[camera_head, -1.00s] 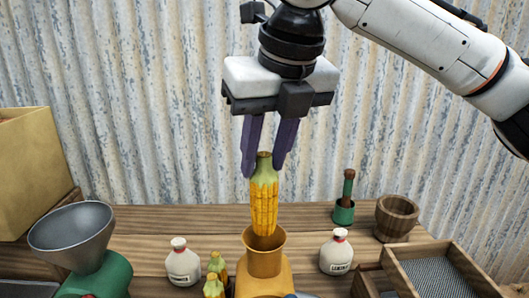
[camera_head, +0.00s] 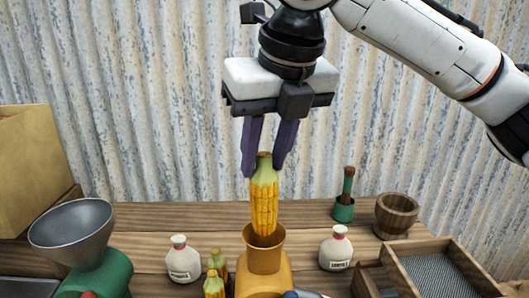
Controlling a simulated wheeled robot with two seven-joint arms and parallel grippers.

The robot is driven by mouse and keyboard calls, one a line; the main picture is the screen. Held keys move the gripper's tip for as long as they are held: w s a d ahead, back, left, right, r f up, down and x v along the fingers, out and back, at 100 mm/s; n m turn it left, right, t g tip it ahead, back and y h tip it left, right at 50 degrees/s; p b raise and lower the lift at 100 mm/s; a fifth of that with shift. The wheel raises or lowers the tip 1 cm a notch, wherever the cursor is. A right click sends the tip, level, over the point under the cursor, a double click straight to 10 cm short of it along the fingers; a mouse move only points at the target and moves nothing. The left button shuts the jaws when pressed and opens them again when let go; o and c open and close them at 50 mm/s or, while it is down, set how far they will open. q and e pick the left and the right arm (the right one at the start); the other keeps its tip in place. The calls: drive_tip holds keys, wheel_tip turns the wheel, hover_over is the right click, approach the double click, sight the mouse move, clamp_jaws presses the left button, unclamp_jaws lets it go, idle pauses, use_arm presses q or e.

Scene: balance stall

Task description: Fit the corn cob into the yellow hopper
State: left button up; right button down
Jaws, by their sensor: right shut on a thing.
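A yellow corn cob (camera_head: 264,205) with a green top hangs upright from my right gripper (camera_head: 267,160). The gripper's two purple fingers are shut on the cob's green upper end. The yellow hopper (camera_head: 264,261) stands at the front middle of the table, directly below. The cob's lower tip is at the hopper's mouth and seems just inside the rim; how deep it sits is hard to tell. My left gripper does not show.
White bottles stand left (camera_head: 183,260) and right (camera_head: 336,248) of the hopper. Small corn cobs (camera_head: 215,284) are close at its left. A grey funnel on a green base (camera_head: 72,234) is at left. A wooden bowl (camera_head: 396,215), green mortar (camera_head: 344,210) and mesh tray (camera_head: 437,275) are at right.

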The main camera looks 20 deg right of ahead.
sight(264, 209)
drive_tip(key=shift+f, duration=1.9)
idle(0.4)
drive_tip(key=shift+f+b, duration=0.9)
drive_tip(key=shift+f, duration=2.05)
drive_tip(key=c, duration=1.3)
unclamp_jaws()
drive_tip(key=shift+o, duration=0.7)
drive_tip(key=o, duration=0.4)
drive_tip(key=shift+r, duration=0.1)
